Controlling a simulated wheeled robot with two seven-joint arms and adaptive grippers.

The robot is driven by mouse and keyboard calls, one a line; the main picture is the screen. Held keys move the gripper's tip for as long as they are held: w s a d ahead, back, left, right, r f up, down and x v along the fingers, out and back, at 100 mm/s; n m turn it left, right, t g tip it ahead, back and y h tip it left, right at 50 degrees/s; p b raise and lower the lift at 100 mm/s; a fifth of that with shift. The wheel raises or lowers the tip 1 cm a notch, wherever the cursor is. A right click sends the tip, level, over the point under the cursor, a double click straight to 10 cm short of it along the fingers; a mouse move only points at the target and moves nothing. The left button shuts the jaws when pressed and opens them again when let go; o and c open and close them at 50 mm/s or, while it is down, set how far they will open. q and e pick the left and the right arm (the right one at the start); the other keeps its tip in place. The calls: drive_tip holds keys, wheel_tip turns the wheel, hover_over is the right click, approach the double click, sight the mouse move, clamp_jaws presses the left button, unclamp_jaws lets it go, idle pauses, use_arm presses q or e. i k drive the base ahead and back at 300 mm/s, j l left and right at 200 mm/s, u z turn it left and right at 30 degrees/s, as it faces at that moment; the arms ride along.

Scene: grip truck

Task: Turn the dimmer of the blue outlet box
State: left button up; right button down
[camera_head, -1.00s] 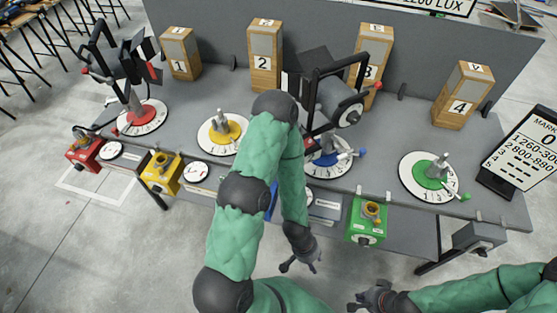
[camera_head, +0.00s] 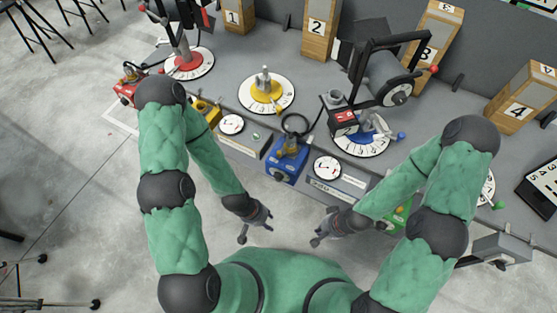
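The blue outlet box (camera_head: 287,160) is at the front edge of the grey table, near the middle of the head view, with a plug and a black cable on its top.
A yellow box (camera_head: 206,110) and a red box (camera_head: 126,89) are to the left along the edge. A green box (camera_head: 397,217) is partly hidden behind my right arm. A round gauge (camera_head: 327,168) is right of the blue box. A black lamp (camera_head: 388,80) stands behind.

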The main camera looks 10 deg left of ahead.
sight(277, 176)
drive_tip(key=u, duration=0.2)
drive_tip(key=k+j, duration=0.1)
drive_tip(key=j, duration=0.3)
drive_tip(key=k+j+z, duration=0.15)
drive_tip(key=j, duration=0.2)
drive_tip(key=k+j, duration=0.15)
drive_tip(key=j, duration=0.2)
drive_tip(key=k+j+z, duration=0.15)
drive_tip(key=j, duration=0.25)
